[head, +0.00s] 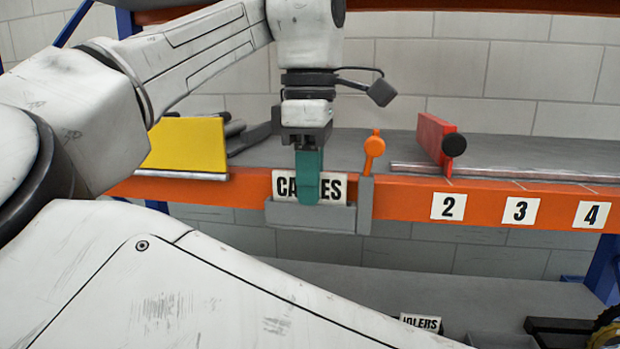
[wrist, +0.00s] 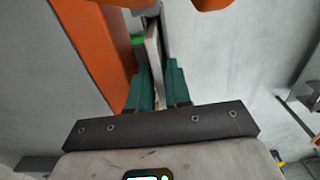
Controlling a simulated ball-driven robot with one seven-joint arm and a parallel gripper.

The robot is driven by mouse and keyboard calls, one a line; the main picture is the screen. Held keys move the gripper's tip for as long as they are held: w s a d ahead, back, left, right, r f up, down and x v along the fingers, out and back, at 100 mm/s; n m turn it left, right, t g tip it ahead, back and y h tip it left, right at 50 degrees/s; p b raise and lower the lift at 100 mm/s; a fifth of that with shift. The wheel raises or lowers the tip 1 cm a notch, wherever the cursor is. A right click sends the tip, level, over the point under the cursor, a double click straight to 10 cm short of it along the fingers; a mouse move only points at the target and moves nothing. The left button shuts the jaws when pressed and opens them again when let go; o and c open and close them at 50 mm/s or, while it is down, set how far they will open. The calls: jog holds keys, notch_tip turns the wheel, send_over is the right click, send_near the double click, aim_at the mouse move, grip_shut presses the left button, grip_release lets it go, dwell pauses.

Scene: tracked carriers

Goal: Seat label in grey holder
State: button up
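The label (head: 335,187), a white plate with black letters, stands upright at the orange beam's front. Its lower edge meets the top of the grey holder (head: 312,217); whether it is fully down inside is hard to tell. My gripper (head: 307,190) has teal fingers pointing down, and the near finger hides the middle letters. In the wrist view, the label (wrist: 153,50) shows as a thin plate between the two fingers (wrist: 158,88), which look closed on it. The grey holder has an orange-knobbed lever (head: 374,146) at its right end, standing upright.
A yellow plate (head: 187,145) stands left on the shelf. A red divider (head: 436,143) with a black knob stands to the right, above number tags 2 (head: 448,206), 3 (head: 520,211) and 4 (head: 591,215). Another label (head: 420,322) lies low, partly hidden by my body.

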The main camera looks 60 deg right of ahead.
notch_tip(320, 180, up, 8)
jog(key=shift+s+a+f, duration=0.1)
jog(key=shift+a, duration=0.05)
dwell(0.5)
